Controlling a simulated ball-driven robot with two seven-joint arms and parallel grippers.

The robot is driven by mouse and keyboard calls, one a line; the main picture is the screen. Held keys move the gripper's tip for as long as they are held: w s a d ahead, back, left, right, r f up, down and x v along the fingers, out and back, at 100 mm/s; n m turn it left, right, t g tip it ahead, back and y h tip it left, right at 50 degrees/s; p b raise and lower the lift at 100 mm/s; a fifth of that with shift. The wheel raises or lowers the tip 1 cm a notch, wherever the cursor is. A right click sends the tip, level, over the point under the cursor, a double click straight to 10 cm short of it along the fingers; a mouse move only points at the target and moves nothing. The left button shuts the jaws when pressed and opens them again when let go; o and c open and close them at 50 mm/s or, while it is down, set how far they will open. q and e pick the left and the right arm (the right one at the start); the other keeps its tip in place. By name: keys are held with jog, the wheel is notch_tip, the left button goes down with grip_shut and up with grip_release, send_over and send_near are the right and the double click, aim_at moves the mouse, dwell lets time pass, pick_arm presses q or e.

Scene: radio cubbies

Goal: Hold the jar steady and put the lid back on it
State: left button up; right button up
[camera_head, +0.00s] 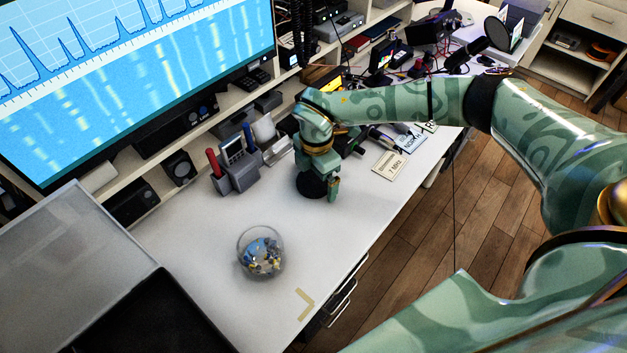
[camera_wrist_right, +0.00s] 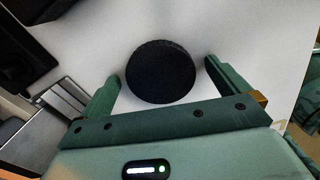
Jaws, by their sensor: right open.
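The jar (camera_head: 261,254) is a clear round glass with small blue, yellow and dark pieces inside. It stands upright and uncovered on the white desk in the head view. The lid (camera_wrist_right: 161,72) is a black ribbed disc lying on the desk; it also shows in the head view (camera_head: 311,185), partly hidden by my right gripper. My right gripper (camera_head: 324,190) is over the lid. In the right wrist view the open fingers (camera_wrist_right: 162,85) stand on either side of the lid, with a gap at each side. My left gripper is not in view.
A grey holder (camera_head: 236,172) with a red-handled tool and a meter stands behind, near the shelf. Small cards (camera_head: 388,164) lie right of my right gripper. A tan corner mark (camera_head: 306,304) is near the front edge. Desk between jar and lid is clear.

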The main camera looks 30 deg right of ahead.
aim_at(316, 179)
jog(key=c, duration=1)
jog(key=shift+c, duration=0.2)
jog(key=shift+r+p, duration=0.3)
jog(key=shift+r, duration=0.25)
notch_tip(316, 179, up, 3)
jog(key=shift+f+p, duration=0.15)
jog(key=shift+p, duration=0.6)
pick_arm(q)
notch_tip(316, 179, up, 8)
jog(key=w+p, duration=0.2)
jog(key=p, duration=0.3)
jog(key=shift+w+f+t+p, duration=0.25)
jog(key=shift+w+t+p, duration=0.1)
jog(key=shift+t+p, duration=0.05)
pick_arm(e)
jog(key=s+d+r, duration=0.3)
jog(key=s+r, duration=0.6)
jog(key=s, duration=0.4)
jog(key=shift+s+r, duration=0.15)
jog(key=shift+s, duration=0.15)
jog(key=shift+d, duration=0.1)
